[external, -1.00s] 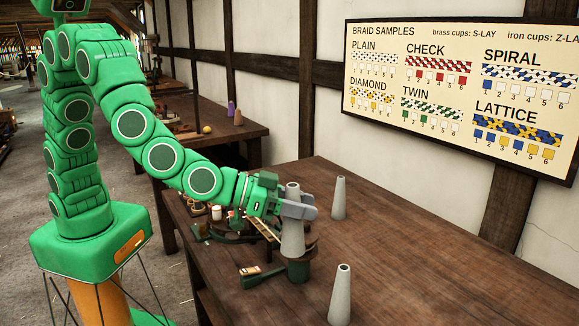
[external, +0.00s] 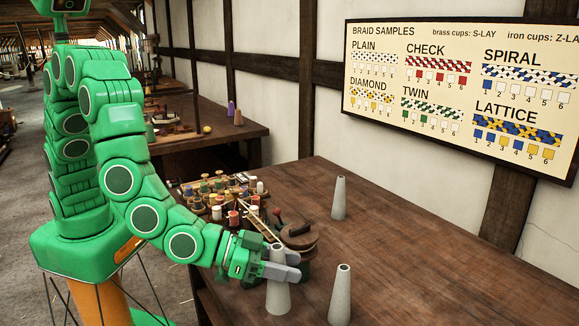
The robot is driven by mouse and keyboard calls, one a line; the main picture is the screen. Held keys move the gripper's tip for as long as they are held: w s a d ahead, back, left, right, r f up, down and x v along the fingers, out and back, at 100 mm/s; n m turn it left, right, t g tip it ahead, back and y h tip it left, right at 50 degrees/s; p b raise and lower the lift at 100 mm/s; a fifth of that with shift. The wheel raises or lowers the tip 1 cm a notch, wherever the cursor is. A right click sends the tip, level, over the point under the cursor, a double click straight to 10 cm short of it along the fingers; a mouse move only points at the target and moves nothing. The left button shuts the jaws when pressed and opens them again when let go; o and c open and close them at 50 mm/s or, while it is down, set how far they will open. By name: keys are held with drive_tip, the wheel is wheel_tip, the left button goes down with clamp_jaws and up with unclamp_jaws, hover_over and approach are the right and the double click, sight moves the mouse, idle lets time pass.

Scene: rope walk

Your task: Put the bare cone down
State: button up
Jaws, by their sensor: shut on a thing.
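The bare grey cone (external: 278,295) is upright at the near edge of the table (external: 395,240). My gripper (external: 282,262) is shut around its upper part. The cone's base is low, at or close to the table top; I cannot tell whether it touches. A dark round-topped device on a green stand (external: 299,236) is just behind my gripper, with no cone on it. My gripper hides part of this device.
Two more grey cones stand on the table, one farther back (external: 339,198) and one at the front (external: 341,295). A rack of colored spools (external: 222,190) is behind my arm. The table's right side is clear. A braid samples board (external: 460,95) hangs on the wall.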

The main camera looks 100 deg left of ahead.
sight(286, 295)
drive_tip(key=shift+f, duration=4)
drive_tip(key=shift+f, duration=0.15)
drive_tip(key=o, duration=1)
drive_tip(key=v, duration=1.2)
